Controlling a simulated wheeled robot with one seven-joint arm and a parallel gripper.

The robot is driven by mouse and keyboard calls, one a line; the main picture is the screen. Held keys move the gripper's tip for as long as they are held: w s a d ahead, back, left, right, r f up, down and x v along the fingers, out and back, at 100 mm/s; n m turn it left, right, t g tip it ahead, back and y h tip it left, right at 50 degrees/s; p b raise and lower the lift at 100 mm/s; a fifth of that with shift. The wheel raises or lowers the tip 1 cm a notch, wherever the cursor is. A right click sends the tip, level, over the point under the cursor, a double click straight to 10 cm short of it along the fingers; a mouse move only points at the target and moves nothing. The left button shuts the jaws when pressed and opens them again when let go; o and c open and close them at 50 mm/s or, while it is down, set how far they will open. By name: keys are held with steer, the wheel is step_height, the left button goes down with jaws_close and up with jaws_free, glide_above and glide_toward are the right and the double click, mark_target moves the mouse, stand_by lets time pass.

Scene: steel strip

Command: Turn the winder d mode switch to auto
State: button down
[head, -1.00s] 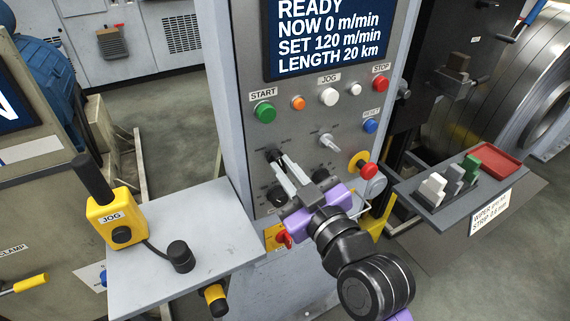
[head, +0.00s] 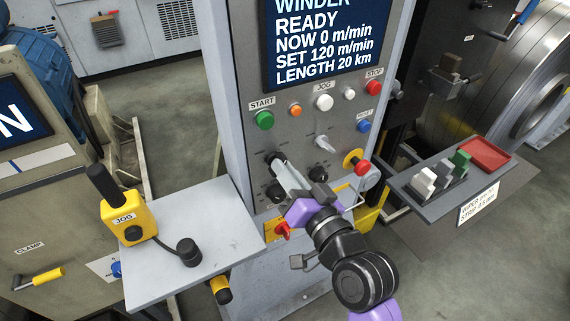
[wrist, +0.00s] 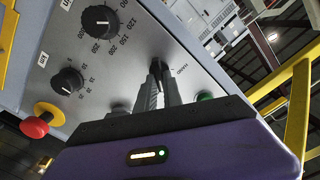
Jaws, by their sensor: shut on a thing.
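The winder panel (head: 240,120) stands in the middle of the head view, under a screen reading WINDER READY. My gripper (head: 279,166) reaches up to the black switch knob (head: 271,157) at the panel's left side. In the wrist view the two grey fingers of my gripper (wrist: 157,78) are closed on the dark knob (wrist: 158,64). A label that seems to read HAND (wrist: 182,70) is printed beside it. The fingers hide most of the knob, so I cannot tell its pointer position.
Close by are a grey selector (head: 325,143), a black dial (head: 325,172), a red emergency button (head: 361,168) and a red-handled switch (head: 283,230). A grey shelf (head: 215,215) with a yellow jog pendant (head: 128,218) is left; a wiper tray (head: 440,200) is right.

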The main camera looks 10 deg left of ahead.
steer(key=shift+m+p, duration=0.5)
steer(key=shift+m, duration=0.5)
steer(key=c, duration=1.5)
jaws_free()
steer(key=shift+d, duration=0.1)
steer(key=shift+s, duration=0.1)
steer(key=b+v, duration=0.1)
steer(key=v, duration=0.6)
steer(key=shift+s+d+b, duration=0.2)
steer(key=shift+b, duration=0.1)
